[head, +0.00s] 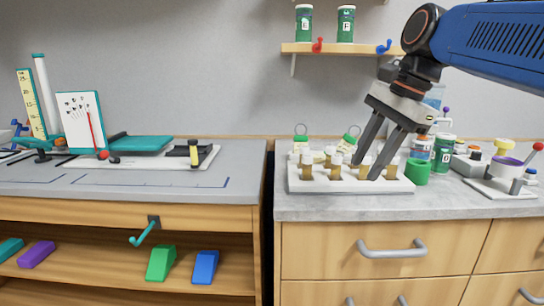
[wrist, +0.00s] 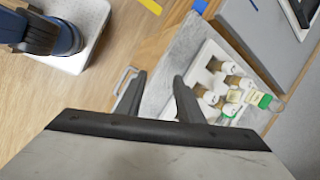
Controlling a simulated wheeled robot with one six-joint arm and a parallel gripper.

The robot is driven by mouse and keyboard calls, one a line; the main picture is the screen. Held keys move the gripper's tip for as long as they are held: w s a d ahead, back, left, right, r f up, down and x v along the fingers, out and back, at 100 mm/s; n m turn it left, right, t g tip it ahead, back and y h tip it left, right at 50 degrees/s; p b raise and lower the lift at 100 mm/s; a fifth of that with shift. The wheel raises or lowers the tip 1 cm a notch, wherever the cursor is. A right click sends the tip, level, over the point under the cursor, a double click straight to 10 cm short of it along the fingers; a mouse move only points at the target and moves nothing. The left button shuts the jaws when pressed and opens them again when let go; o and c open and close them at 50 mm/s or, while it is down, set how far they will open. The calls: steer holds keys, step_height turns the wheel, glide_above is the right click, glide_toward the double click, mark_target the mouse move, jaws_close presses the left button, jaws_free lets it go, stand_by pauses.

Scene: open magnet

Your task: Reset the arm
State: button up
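My gripper (head: 368,166) is on the right side of the head view, its two dark fingers pointing down and left in front of a white rack. The fingers are apart, with nothing seen between them. In the wrist view my gripper (wrist: 157,92) also shows its two fingers spread and empty. My blue arm reaches in from the upper right of the head view. The white rack (head: 300,185) stands on the right counter and holds several small brown vials (head: 335,170) with pale caps. The fingers overlap part of the rack in the head view; I cannot tell whether they touch it.
A green cup (head: 417,171) and lidded jars stand right of the rack. A shelf (head: 340,48) with two green jars is above. The left counter (head: 130,188) holds a card stand and a teal block. A gap separates the counters. Drawers with handles (head: 392,249) are below.

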steer(key=s+d+f+n+t+h, duration=0.1)
steer(key=s+f+n, duration=0.3)
steer(key=f, duration=0.5)
steer(key=s+d+f+n+h, duration=0.1)
steer(key=s+d+f+n, duration=0.3)
steer(key=f, duration=0.5)
steer(key=s+d+f+n+t+h, duration=0.1)
steer(key=s+f+n, duration=0.4)
steer(key=f, duration=0.5)
steer(key=s+d, duration=0.1)
steer(key=s, duration=0.1)
steer(key=shift+s+d+t, duration=0.3)
steer(key=shift+s+d, duration=0.05)
